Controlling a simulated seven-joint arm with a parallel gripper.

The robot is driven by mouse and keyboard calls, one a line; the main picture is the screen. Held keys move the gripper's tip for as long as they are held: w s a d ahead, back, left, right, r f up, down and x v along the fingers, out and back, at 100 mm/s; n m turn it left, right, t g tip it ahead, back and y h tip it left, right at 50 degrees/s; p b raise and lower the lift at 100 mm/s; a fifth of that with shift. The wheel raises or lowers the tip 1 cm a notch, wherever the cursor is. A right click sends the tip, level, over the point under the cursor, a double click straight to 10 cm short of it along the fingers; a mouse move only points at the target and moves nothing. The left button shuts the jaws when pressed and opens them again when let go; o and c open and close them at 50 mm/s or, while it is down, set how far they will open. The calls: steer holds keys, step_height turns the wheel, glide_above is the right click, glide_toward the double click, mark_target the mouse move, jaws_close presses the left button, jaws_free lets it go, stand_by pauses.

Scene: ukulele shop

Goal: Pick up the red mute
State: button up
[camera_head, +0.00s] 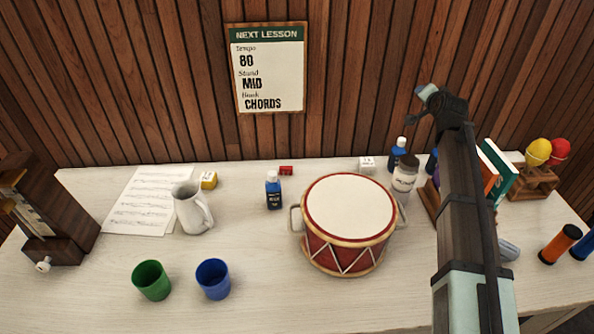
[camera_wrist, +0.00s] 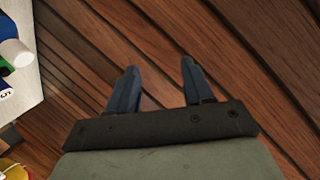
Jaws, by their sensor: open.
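A small red block (camera_head: 286,170), which seems to be the red mute, lies at the back of the white table near the wall. It is between a yellow block and a white block, just behind a small blue bottle. My gripper (camera_head: 424,98) is raised in front of the wooden wall, well above the table and to the right of the red block. In the wrist view, my gripper (camera_wrist: 159,68) has its two fingers apart with only wall planks between them. The red block cannot be made out in the wrist view.
A blue bottle (camera_head: 273,191) and a drum (camera_head: 346,228) stand in front of and right of the block. A yellow block (camera_head: 209,180), white jug (camera_head: 192,208) and sheet music (camera_head: 146,203) are left. A white block (camera_head: 366,165) is right. The front left centre holds two cups.

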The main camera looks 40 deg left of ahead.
steer(key=s+a+f+n+g, duration=0.1)
steer(key=s+a, duration=0.1)
steer(key=a, duration=0.1)
steer(key=s+a+n+g, duration=0.1)
steer(key=s+a+n, duration=0.1)
steer(key=s+a, duration=0.1)
steer(key=s+a+f+n+g, duration=0.1)
steer(key=s+a+n, duration=0.1)
steer(key=a, duration=0.3)
steer(key=shift+s+f, duration=0.3)
steer(key=shift+s, duration=0.35)
steer(key=n+g+h, duration=0.8)
steer(key=n+g, duration=0.1)
steer(key=n, duration=1.4)
glide_above(286, 167)
step_height(286, 167, down, 9)
steer(key=shift+m, duration=0.3)
step_height(286, 167, down, 8)
steer(key=shift+w+d+r, duration=0.1)
steer(key=shift+w+r, duration=0.05)
steer(key=shift+r, duration=0.1)
steer(key=shift+s+f, duration=0.2)
steer(key=shift+f, duration=2.5)
steer(key=shift+c, duration=0.4)
jaws_close()
